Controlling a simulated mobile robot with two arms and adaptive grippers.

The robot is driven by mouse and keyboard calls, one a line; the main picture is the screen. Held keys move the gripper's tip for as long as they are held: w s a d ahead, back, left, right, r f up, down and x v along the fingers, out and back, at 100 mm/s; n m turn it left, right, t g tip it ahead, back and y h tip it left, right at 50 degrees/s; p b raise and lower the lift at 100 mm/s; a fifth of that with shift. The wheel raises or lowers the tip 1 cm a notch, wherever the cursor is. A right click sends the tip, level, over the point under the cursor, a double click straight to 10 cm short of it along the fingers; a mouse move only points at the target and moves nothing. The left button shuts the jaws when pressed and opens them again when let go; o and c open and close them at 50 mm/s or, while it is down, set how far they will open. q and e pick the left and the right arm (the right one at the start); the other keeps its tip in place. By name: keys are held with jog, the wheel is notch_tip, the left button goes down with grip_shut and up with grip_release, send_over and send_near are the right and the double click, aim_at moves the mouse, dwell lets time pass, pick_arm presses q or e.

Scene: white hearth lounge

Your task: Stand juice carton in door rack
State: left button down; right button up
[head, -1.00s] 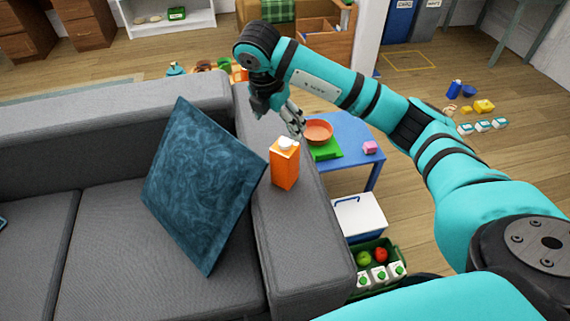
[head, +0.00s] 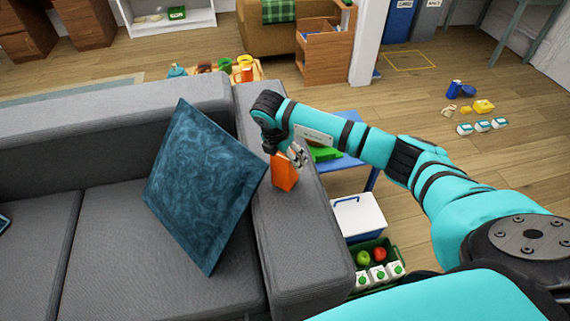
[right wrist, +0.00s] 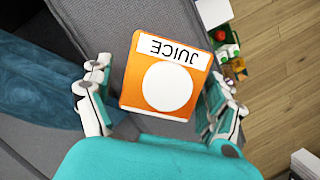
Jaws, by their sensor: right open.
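The orange juice carton (head: 284,174) stands upright on the grey sofa's armrest, its top partly hidden by my right gripper. My right gripper (head: 291,158) is at the carton, coming down from above. In the right wrist view the carton (right wrist: 167,75) shows its face with the word JUICE and a white circle. The open fingers of my right gripper (right wrist: 160,108) are on both sides of it, with a gap visible on the left; contact on the right is unclear. My left gripper is not in view. No door rack can be made out.
A blue cushion (head: 203,187) leans on the sofa (head: 115,225) left of the carton. Beyond the armrest are a blue table (head: 352,163), a white cooler box (head: 358,217) and a green crate (head: 392,248) with cartons and fruit. Open floor lies to the right.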

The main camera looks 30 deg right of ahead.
jog(key=shift+d+f, duration=0.15)
jog(key=shift+f, duration=0.35)
jog(key=shift+w+r, duration=0.1)
jog(key=c, duration=1.7)
jog(key=shift+r, duration=0.1)
